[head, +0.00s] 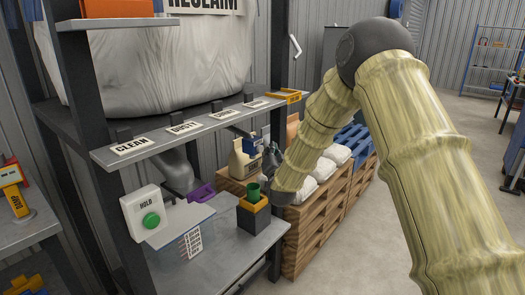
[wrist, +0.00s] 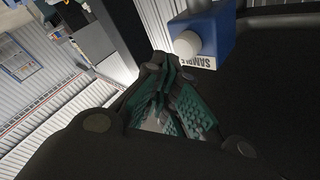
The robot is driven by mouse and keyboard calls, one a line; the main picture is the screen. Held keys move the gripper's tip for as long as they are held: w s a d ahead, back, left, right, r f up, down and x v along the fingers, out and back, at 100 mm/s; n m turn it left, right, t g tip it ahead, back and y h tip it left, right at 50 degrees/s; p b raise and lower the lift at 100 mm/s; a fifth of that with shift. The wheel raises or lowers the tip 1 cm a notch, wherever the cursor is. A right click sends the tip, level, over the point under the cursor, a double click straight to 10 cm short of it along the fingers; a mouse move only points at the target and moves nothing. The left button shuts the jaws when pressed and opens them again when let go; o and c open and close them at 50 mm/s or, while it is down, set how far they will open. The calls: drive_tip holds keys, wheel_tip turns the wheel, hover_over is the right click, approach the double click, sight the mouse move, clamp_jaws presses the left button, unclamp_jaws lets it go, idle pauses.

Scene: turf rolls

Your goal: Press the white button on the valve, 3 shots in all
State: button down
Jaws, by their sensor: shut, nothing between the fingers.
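The valve is a blue block marked SAMPLE (wrist: 215,35) at the top of the wrist view. Its round white button (wrist: 187,44) faces toward the lower left. In the head view the blue valve (head: 251,144) hangs by the shelf edge, small and partly hidden. My gripper (wrist: 163,68) is shut and empty, its tips just below and left of the button. A small gap seems to show there, but I cannot tell whether they touch. In the head view the dark gripper (head: 270,162) is beside the valve, partly behind my arm.
A green cup (head: 253,189) stands in an orange-topped dark holder (head: 252,218) below the valve. A HOLD box (head: 143,207) with a green button and a clear box (head: 180,243) are to the left. Pallets with white sacks (head: 323,170) stand behind my arm.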

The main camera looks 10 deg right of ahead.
drive_tip(key=shift+w+a, duration=0.65)
idle(1.7)
drive_tip(key=shift+d, duration=0.1)
drive_tip(key=shift+s+d, duration=0.55)
drive_tip(key=shift+s, duration=0.2)
drive_tip(key=s+d, duration=0.1)
drive_tip(key=s, duration=0.1)
drive_tip(key=s+d, duration=0.2)
idle(0.6)
